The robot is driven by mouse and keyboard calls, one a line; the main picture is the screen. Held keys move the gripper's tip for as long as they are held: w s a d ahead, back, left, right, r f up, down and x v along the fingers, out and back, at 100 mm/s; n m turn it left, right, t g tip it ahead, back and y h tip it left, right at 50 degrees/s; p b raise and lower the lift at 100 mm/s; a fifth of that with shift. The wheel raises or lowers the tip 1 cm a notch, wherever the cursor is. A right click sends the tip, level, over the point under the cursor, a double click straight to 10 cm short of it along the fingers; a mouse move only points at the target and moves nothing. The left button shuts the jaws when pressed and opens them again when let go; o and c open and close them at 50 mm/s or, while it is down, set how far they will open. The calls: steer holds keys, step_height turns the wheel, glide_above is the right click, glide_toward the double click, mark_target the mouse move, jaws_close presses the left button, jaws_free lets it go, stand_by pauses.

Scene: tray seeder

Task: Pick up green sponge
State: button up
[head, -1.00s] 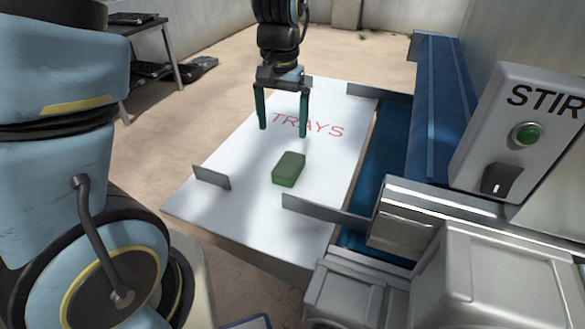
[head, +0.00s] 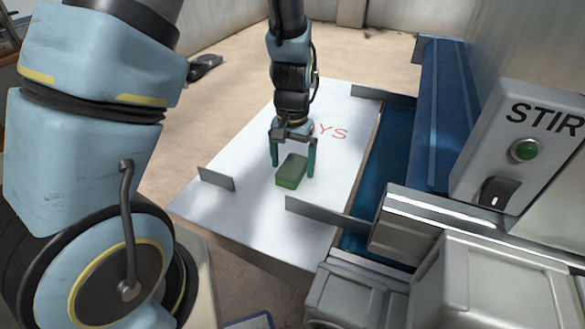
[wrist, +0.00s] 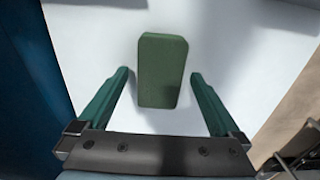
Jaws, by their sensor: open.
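A green sponge (head: 291,171) lies flat on the white table marked TRAYS (head: 257,222). In the wrist view the sponge (wrist: 162,70) sits between and a little beyond the fingertips, with clear space on both sides. My gripper (head: 293,170) is open, its two green fingers pointing down just behind and on either side of the sponge in the head view. In the wrist view my gripper (wrist: 160,72) is empty. I cannot tell the exact height of the fingertips above the table.
Low grey guide plates stand on the table, one at left (head: 217,178), one at front right (head: 326,216) and one at back right (head: 383,94). A blue conveyor channel (head: 380,173) runs along the right. A STIR panel (head: 528,150) and grey boxes (head: 490,272) stand further right.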

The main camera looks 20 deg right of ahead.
mark_target(292, 166)
steer(key=shift+f, duration=0.3)
steer(key=shift+c, duration=0.2)
steer(key=c, duration=1.4)
steer(key=shift+r+b, duration=0.6)
steer(key=shift+r, duration=4.45)
steer(key=shift+c, duration=0.2)
